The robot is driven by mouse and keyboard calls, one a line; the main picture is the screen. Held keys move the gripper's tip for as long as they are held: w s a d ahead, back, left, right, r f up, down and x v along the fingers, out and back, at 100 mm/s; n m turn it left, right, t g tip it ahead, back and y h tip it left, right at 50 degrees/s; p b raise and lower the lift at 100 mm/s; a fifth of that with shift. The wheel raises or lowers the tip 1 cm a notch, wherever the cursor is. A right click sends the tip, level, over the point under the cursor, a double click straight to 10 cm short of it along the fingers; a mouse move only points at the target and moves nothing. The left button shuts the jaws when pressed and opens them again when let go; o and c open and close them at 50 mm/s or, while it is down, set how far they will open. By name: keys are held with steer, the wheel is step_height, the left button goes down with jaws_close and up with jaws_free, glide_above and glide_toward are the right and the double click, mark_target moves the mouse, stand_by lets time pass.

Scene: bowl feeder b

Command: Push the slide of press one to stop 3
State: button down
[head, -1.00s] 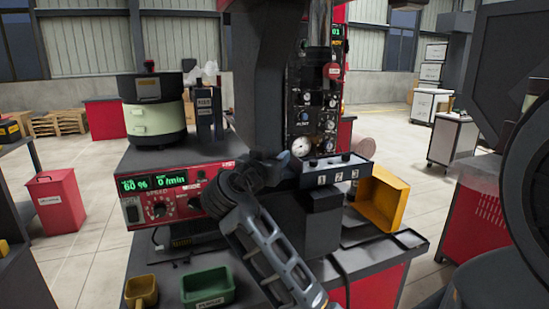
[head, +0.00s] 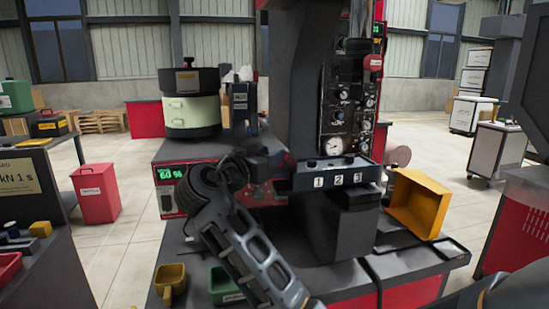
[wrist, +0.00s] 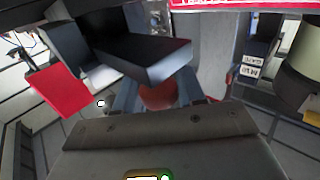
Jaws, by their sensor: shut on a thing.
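Press one's dark stop bar (head: 337,173) carries white labels 1, 2 and 3 from left to right, under the press column (head: 290,90). My arm ends at the left end of this bar in the head view, and its dark wrist hides the fingers there. In the wrist view my gripper (wrist: 158,84) is shut on a dull red rounded knob (wrist: 158,97), which shows between the two blue-grey fingers. A dark bar (wrist: 150,62) lies just beyond the fingers. The slide itself is mostly hidden, and its stop cannot be read.
A gauge panel (head: 337,120) stands behind the bar. A yellow bin (head: 420,203) lies to the right. A feeder bowl (head: 190,108) stands at the back left. A green bin (head: 224,284) and a small yellow cup (head: 170,282) sit at the front. A red bin (head: 96,194) stands left.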

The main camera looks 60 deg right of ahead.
steer(key=shift+r, duration=0.15)
steer(key=c, duration=0.8)
jaws_free()
steer(key=shift+w+a+b, duration=0.15)
steer(key=shift+a+b, duration=0.25)
steer(key=shift+a, duration=1.55)
steer(key=shift+w+a+b, duration=0.1)
steer(key=shift+a+b, duration=0.25)
steer(key=shift+a, duration=1.6)
